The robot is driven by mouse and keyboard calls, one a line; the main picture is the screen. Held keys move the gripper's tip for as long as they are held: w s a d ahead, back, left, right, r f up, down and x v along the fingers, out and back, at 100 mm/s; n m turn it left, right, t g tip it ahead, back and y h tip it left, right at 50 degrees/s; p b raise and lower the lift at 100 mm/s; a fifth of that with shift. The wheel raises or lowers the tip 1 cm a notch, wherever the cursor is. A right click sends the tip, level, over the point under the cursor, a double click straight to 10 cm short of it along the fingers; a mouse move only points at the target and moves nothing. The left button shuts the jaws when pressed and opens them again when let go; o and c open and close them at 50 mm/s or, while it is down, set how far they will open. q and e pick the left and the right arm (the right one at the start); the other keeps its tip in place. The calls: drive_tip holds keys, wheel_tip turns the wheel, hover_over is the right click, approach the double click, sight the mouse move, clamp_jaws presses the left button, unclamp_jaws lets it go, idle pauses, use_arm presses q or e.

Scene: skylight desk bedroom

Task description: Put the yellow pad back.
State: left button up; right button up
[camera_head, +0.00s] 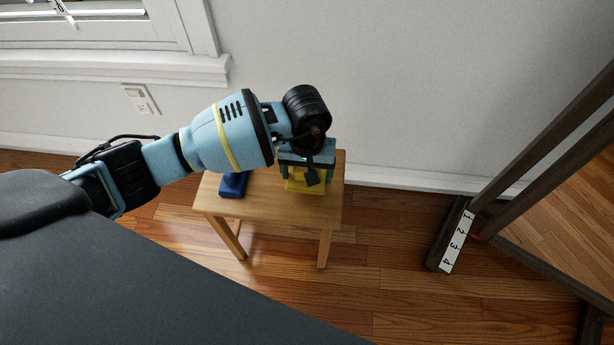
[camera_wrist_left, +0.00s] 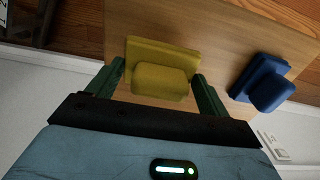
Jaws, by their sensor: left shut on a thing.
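The yellow pad (camera_head: 304,186) is at the right part of a small wooden table (camera_head: 270,207), partly hidden by my left gripper in the head view. In the left wrist view the yellow pad (camera_wrist_left: 160,80) shows a wide flat part and a smaller raised block. My left gripper (camera_head: 306,174) reaches down over it, and its green fingers (camera_wrist_left: 160,88) stand on both sides of the raised block, shut on it. I cannot tell whether the pad touches the tabletop. My right gripper is not in view.
A blue pad (camera_head: 233,184) of similar shape lies on the table to the left. A dark wooden frame (camera_head: 446,238) with a numbered white strip (camera_head: 458,241) stands on the right. A white wall (camera_head: 400,90) is behind the table. Bare floor (camera_head: 385,255) lies between table and frame.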

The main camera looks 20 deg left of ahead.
use_arm(q)
wheel_tip(320, 180, down, 3)
drive_tip(key=shift+r+b, duration=0.1)
drive_tip(key=shift+b, duration=0.25)
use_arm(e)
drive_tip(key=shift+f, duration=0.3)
use_arm(q)
drive_tip(key=o, duration=0.9)
drive_tip(key=shift+c, duration=0.2)
wheel_tip(320, 180, up, 11)
drive_tip(key=p, duration=0.2)
drive_tip(key=shift+p, duration=0.3)
drive_tip(key=shift+r, duration=0.55)
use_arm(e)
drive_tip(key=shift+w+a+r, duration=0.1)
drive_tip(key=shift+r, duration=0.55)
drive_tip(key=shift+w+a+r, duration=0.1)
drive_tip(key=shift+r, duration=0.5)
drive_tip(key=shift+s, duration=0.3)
